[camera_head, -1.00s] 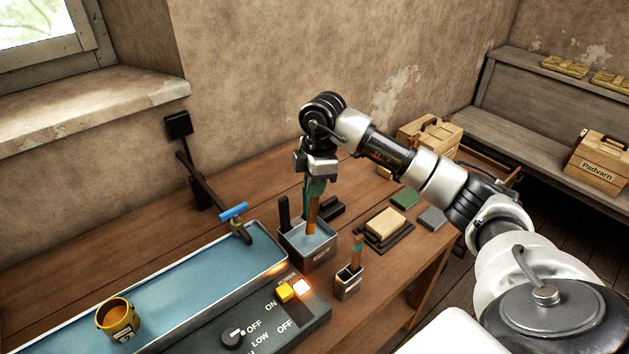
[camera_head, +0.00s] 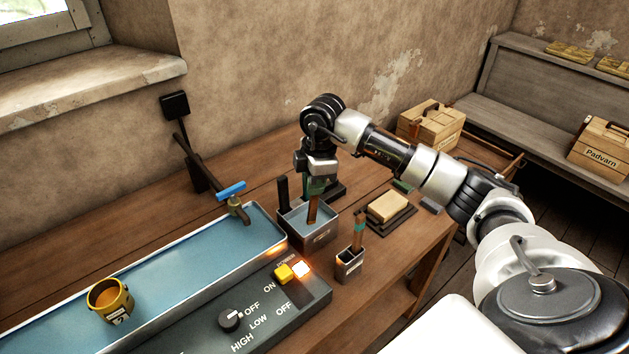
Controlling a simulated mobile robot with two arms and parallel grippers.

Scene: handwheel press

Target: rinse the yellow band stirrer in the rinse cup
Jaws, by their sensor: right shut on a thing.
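The rinse cup (camera_head: 322,238) is a square metal container with bluish water, standing on the bench beside the trough. My right gripper (camera_head: 316,184) is directly above it, pointing down and shut on a wooden stirrer (camera_head: 313,208). The stirrer is near upright, with its lower end in the water. A green part shows at the jaws; I cannot make out a yellow band. Another stirrer (camera_head: 358,232), with a teal band, stands in a small metal holder (camera_head: 349,267) to the right. My left gripper is not in view.
A long blue trough (camera_head: 190,275) with a blue-handled tap (camera_head: 232,195) lies left. A yellow pot (camera_head: 112,300) is at its near end. A control panel (camera_head: 255,318) with a lit button is in front. A sponge-like block (camera_head: 388,206) lies right of the cup.

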